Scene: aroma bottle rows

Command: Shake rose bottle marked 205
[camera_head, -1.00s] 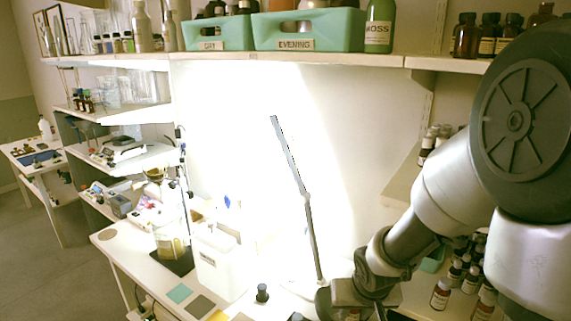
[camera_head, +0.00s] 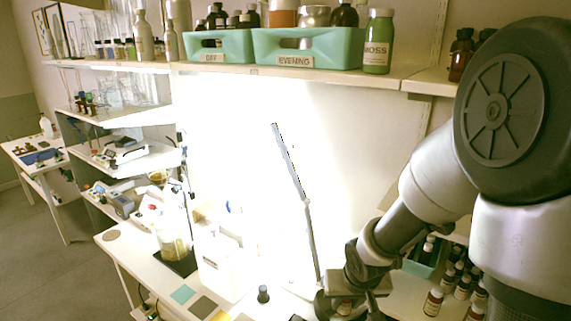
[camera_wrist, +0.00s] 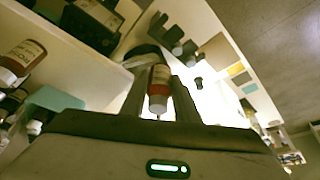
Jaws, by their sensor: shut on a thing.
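My gripper (camera_wrist: 160,84) is shut on a small brown bottle (camera_wrist: 158,76) with a reddish label band and a pale cap, in the wrist view. The bottle sits between the two fingers, its cap toward the wrist camera. Its label cannot be read, so I cannot tell whether it is rose 205. In the head view my gripper (camera_head: 345,304) is low, at the bottom edge, beside the lamp's foot; the bottle is barely discernible there.
Several dark labelled bottles (camera_head: 433,301) stand on the lower right shelf. A white worktop (camera_head: 135,262) holds a beaker (camera_head: 172,243), a white container (camera_head: 215,268) and a small black-capped item (camera_head: 263,294). A lamp (camera_head: 300,185) rises beside my arm. Green bins (camera_head: 309,52) stand on the upper shelf.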

